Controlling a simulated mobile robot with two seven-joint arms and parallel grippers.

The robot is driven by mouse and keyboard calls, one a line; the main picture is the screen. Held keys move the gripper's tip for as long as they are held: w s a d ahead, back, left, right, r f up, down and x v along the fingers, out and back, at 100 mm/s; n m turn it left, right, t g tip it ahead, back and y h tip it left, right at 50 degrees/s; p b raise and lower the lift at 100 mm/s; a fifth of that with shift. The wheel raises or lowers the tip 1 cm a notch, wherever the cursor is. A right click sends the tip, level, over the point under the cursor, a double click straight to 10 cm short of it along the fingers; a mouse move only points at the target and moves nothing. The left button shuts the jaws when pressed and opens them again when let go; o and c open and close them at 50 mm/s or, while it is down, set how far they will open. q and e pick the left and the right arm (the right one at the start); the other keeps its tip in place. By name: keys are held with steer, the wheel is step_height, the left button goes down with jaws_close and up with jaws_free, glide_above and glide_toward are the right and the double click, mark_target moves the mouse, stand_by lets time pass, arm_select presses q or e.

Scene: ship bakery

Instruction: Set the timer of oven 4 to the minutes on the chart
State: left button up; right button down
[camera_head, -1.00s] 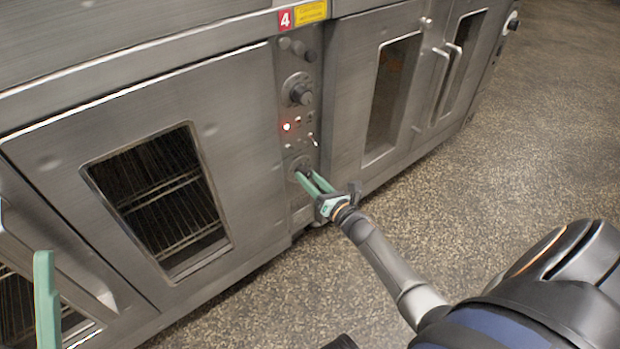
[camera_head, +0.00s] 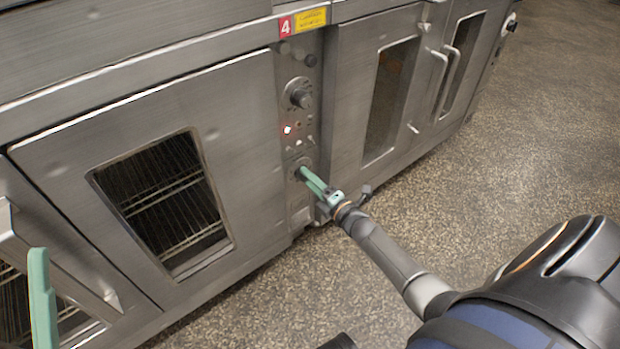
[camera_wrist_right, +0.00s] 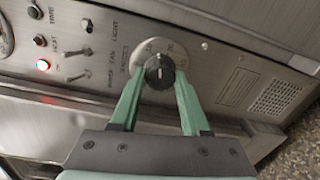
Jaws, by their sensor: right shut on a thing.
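Oven 4 carries a red number plate (camera_head: 285,25) above its control panel. The timer knob (camera_wrist_right: 160,71) is black with a pale pointer line and sits on a round scale plate (camera_wrist_right: 141,50) whose figures are too small to read surely. My right gripper (camera_head: 301,172) is shut on this low knob, with one green finger on each side of it in the wrist view. In the head view the fingers hide most of the knob. One green finger of my left gripper (camera_head: 41,295) shows at the lower left, apart from the oven. No chart is in view.
A larger knob (camera_head: 299,95) and a lit red lamp (camera_head: 288,129) sit higher on the panel. Toggle switches (camera_wrist_right: 78,76) are beside the dial. Oven doors (camera_head: 245,150) flank the panel. The speckled floor (camera_head: 480,190) is clear on the right.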

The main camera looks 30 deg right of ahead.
arm_select(q)
steer(key=shift+a+r+p, duration=0.15)
steer(key=shift+r+p, duration=0.5)
steer(key=shift+r, duration=0.2)
arm_select(e)
steer(key=m, duration=1)
steer(key=shift+y, duration=0.3)
steer(key=shift+c, duration=1.9)
jaws_free()
arm_select(q)
steer(key=shift+r, duration=0.1)
arm_select(e)
steer(key=shift+s, duration=0.15)
arm_select(q)
steer(key=shift+m, duration=0.3)
steer(key=r+p, duration=0.4)
steer(key=shift+s+a+r, duration=0.1)
steer(key=shift+a+r, duration=0.1)
steer(key=shift+a, duration=0.05)
arm_select(e)
steer(key=s+d, duration=0.1)
steer(key=s, duration=1.1)
steer(key=shift+d+r, duration=0.15)
steer(key=shift+r, duration=0.05)
